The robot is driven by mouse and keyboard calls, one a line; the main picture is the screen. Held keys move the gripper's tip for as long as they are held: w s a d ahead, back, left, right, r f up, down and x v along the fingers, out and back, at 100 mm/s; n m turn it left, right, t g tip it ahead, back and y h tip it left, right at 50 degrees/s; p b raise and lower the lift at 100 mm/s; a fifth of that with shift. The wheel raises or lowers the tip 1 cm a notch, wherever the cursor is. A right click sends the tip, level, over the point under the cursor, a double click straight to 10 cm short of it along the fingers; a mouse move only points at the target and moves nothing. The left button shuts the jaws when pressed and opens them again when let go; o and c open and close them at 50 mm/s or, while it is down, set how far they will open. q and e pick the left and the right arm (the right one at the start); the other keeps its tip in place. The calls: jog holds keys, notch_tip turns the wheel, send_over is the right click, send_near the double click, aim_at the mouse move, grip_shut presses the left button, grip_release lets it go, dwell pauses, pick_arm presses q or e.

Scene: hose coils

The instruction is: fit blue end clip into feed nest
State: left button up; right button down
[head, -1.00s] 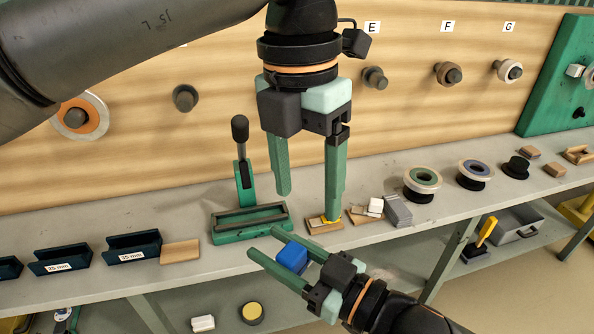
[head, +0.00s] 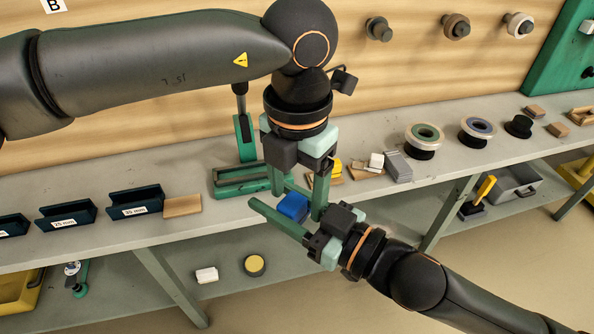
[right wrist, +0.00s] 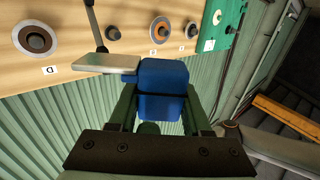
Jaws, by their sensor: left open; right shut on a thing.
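My right gripper (head: 282,214) is shut on the blue end clip (head: 293,207), holding it in front of the bench edge. In the right wrist view the clip (right wrist: 162,92) sits between the fingers. My left gripper (head: 298,203) is open and points down, its fingertips close around the clip in the picture; whether they touch it I cannot tell. A green fixture (head: 225,182) with an upright lever and a rectangular recess stands on the bench behind, partly hidden by my left gripper. I cannot tell for sure whether it is the feed nest.
A yellow piece (head: 336,167) stands on a tan block behind my left gripper. Dark blue labelled bins (head: 136,203) and a tan block (head: 182,206) are left. Grey plates (head: 396,167) and spools (head: 425,139) are right. A lower shelf (head: 225,270) runs below.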

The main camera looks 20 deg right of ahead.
pick_arm(q)
jog(key=shift+f, duration=0.15)
jog(key=shift+c, duration=0.2)
jog(key=shift+s, duration=0.1)
grip_shut()
dwell(0.3)
pick_arm(e)
jog(key=shift+c, duration=1.4)
grip_release()
jog(key=shift+d, duration=0.1)
